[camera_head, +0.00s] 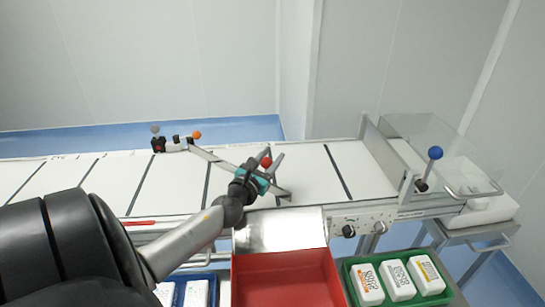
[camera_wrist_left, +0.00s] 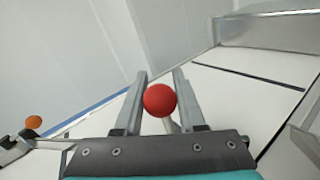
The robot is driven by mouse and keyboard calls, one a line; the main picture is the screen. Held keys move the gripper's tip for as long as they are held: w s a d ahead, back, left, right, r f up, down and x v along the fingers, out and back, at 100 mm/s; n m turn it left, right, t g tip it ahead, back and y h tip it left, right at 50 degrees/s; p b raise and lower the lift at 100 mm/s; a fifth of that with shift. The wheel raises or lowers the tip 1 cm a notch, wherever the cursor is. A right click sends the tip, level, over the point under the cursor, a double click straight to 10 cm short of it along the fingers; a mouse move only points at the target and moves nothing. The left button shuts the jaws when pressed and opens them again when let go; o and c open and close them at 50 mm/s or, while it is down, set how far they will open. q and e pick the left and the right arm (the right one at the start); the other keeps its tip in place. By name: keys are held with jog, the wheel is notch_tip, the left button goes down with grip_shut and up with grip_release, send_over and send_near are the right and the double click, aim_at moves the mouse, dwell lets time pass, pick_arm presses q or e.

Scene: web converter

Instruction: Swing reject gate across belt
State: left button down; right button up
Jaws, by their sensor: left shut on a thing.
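The reject gate (camera_head: 208,156) is a thin grey bar. It runs from a pivot bracket (camera_head: 158,145) at the belt's far edge, slanting right and nearer over the white belt (camera_head: 165,188). Its other end is hidden by my left gripper (camera_head: 277,175), which is over the belt. A red ball knob (camera_head: 266,162) shows at this gripper. In the left wrist view the red knob (camera_wrist_left: 160,100) sits between the two grey fingers, with a pale post partly visible below it. My left gripper is shut on this knob handle. My right gripper is not in view.
A red bin (camera_head: 285,280) with a metal chute (camera_head: 280,230) stands at the near side. A green tray (camera_head: 355,283) of white packs is to its right, a blue tray (camera_head: 212,290) to its left. A blue-knobbed lever (camera_head: 434,153) and clear cover (camera_head: 440,140) stand at right.

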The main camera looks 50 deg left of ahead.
pick_arm(q)
jog(key=c, duration=0.9)
grip_release()
jog(key=shift+s+a+f, duration=0.1)
jog(key=shift+s+f, duration=0.05)
jog(key=shift+f, duration=0.05)
jog(key=o, duration=0.3)
jog(key=shift+s+r, duration=0.15)
jog(key=shift+s, duration=0.15)
jog(key=shift+o, duration=0.4)
jog(key=shift+w, duration=0.2)
jog(key=shift+s, duration=0.15)
jog(key=shift+s+d, duration=0.25)
jog(key=shift+s, duration=0.05)
jog(key=b+v, duration=0.1)
jog(key=v, duration=1.3)
jog(key=shift+s+b, duration=0.15)
jog(key=shift+b, duration=0.2)
